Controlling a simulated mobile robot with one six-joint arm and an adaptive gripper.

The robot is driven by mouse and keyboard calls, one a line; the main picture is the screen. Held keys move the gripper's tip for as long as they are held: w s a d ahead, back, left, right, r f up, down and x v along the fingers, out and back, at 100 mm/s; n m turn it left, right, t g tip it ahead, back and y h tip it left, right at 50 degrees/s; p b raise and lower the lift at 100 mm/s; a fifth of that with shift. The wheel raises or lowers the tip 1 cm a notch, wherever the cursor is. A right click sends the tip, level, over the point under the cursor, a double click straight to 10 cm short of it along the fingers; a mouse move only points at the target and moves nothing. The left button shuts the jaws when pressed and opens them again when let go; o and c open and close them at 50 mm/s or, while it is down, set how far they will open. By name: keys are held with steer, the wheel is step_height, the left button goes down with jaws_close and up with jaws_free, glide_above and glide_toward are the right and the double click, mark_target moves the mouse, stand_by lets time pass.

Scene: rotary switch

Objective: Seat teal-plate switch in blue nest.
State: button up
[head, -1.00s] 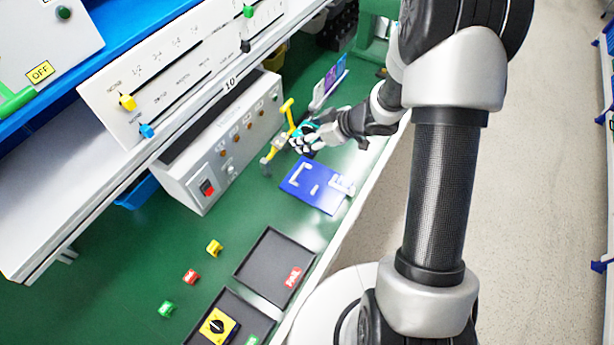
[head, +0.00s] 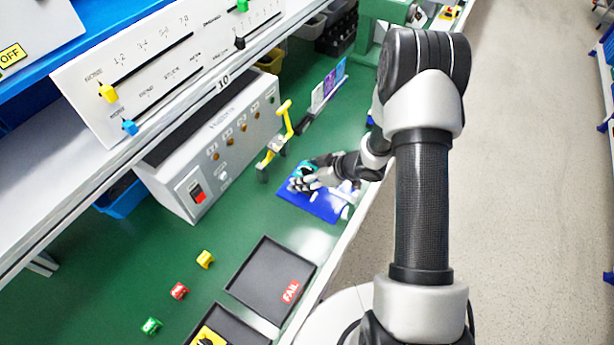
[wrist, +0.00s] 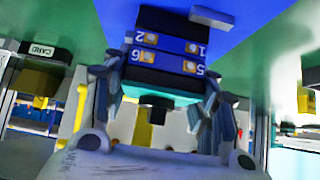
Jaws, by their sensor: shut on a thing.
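My gripper (head: 304,180) is over the left part of the blue nest (head: 322,207) in the head view, its fingers covering much of it. In the wrist view, my gripper (wrist: 162,78) is shut on the switch (wrist: 165,48), a dark block with numbered screw terminals facing the camera. A strip of its teal plate (wrist: 150,100) shows at its lower end, between the fingers. The blue nest (wrist: 262,12) lies behind the switch in the wrist view, with a white raised corner piece (wrist: 212,18). Whether the switch touches the nest cannot be told.
A yellow-handled lever clamp (head: 284,128) stands left of the nest, near a grey test box (head: 205,150). A black FAIL tray (head: 268,278) and several small coloured blocks (head: 205,259) lie nearer.

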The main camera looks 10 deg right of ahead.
steer(key=shift+r, duration=0.15)
steer(key=o, duration=0.7)
steer(key=shift+f, duration=0.2)
steer(key=o, duration=0.5)
